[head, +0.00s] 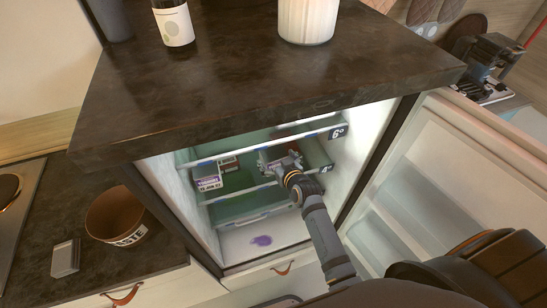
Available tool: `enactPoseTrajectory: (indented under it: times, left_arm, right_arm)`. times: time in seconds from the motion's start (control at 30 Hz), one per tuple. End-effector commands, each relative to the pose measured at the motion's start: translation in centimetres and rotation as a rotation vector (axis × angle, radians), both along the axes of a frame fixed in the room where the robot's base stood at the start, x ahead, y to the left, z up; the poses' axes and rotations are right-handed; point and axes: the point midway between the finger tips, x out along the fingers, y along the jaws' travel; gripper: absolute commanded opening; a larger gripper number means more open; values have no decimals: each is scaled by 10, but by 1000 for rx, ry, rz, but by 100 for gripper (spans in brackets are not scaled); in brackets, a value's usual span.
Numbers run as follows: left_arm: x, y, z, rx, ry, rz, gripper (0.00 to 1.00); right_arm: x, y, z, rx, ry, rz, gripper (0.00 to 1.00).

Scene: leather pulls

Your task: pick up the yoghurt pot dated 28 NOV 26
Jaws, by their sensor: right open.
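My right arm reaches into an open, lit fridge (335,190). My right gripper (279,160) is open at shelf height, right of the middle of the fridge. A small pot or carton (207,183) with a white and purple date label stands on the left of the shelf. Another dark item (229,164) with a pale label is just behind and right of it. The printed dates are too small to read surely, so I cannot tell which is 28 NOV 26. My gripper is apart from both, to their right. Anything directly behind my gripper is hidden. My left gripper is out of view.
The fridge door (440,185) stands open at the right. A dark worktop (250,85) overhangs the fridge, bearing a bottle (175,25) and a white ribbed pot (307,20). A purple spill (262,240) marks the fridge floor. A brown bowl (115,214) stands on the left counter.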

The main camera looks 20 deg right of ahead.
Motion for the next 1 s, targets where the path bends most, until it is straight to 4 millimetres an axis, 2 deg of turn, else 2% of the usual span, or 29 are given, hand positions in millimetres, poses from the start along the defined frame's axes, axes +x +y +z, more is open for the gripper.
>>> enactPoseTrajectory:
  times: [0.13,0.4,0.87,0.9,1.0]
  left_arm:
    - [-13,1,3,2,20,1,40]
    - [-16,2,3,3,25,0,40]
    - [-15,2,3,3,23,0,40]
    - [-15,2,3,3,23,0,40]
    - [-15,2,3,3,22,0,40]
  right_arm:
    - [18,2,-6,0,1,0,100]
    - [21,2,-8,1,0,-1,99]
    - [20,2,-9,0,1,-1,36]
    - [21,2,-8,0,-2,-1,33]
    - [21,2,-8,1,-1,-1,33]
